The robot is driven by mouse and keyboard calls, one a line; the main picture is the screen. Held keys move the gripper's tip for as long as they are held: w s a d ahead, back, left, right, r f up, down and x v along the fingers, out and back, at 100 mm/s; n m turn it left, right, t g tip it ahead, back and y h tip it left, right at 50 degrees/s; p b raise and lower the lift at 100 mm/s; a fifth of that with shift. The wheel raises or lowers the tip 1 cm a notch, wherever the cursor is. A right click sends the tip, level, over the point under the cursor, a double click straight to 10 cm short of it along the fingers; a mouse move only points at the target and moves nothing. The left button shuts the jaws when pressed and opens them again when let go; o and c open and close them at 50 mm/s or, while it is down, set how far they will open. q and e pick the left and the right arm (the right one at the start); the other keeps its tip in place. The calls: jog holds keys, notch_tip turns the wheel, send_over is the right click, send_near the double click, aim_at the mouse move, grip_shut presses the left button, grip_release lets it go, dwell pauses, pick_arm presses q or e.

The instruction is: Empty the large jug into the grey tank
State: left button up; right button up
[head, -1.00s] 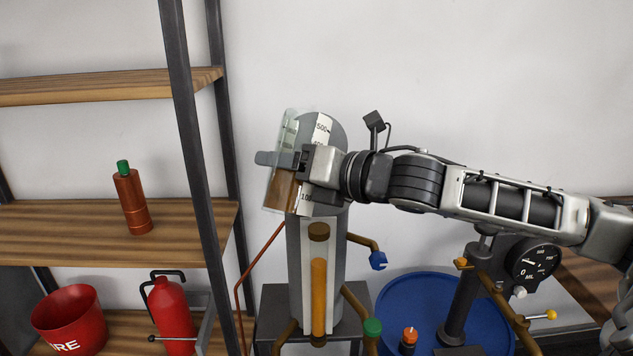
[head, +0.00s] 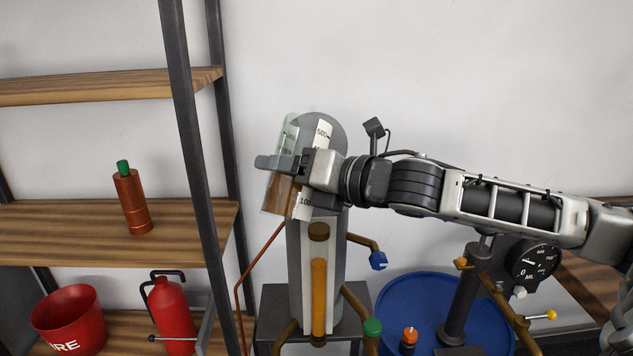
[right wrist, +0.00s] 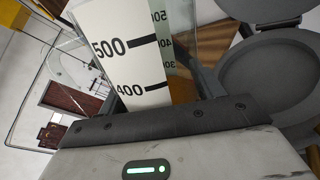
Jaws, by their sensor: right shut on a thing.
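The large jug (head: 282,194) is clear, with a white scale strip and brown liquid low inside. My right gripper (head: 283,162) is shut on it and holds it slightly tilted, in front of the upper part of the grey tank (head: 296,245). The jug's scale, with marks 400 and 500, fills the middle of the right wrist view (right wrist: 132,70). The tank's round grey opening with a raised lid (right wrist: 265,75) shows at the right of that view. The tank has an amber sight tube (head: 319,295) on its front. My left gripper is not in view.
A shelf rack (head: 190,150) at left carries a copper bottle with a green cap (head: 132,198), a red bucket (head: 69,320) and a red extinguisher (head: 172,312). A blue drum (head: 395,300) and a dial gauge (head: 534,260) stand right of the tank. Pipes with valves surround the tank.

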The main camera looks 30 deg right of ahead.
jog(key=shift+s+a+f+m+p, duration=0.1)
jog(key=shift+a+f+m+p, duration=0.1)
jog(key=shift+f+m+p, duration=0.3)
dwell(1.3)
jog(key=shift+s+a+f+m+g+y, duration=0.1)
jog(key=shift+m+g+y, duration=0.05)
jog(key=shift+m, duration=0.25)
jog(key=shift+a+f+m+g+y, duration=0.1)
jog(key=shift+m+g+y, duration=0.05)
jog(key=shift+m, duration=0.25)
dwell(1.6)
jog(key=shift+m, duration=0.3)
dwell(0.8)
jog(key=shift+f+m, duration=0.1)
jog(key=shift+m, duration=0.3)
dwell(0.4)
jog(key=shift+m, duration=0.3)
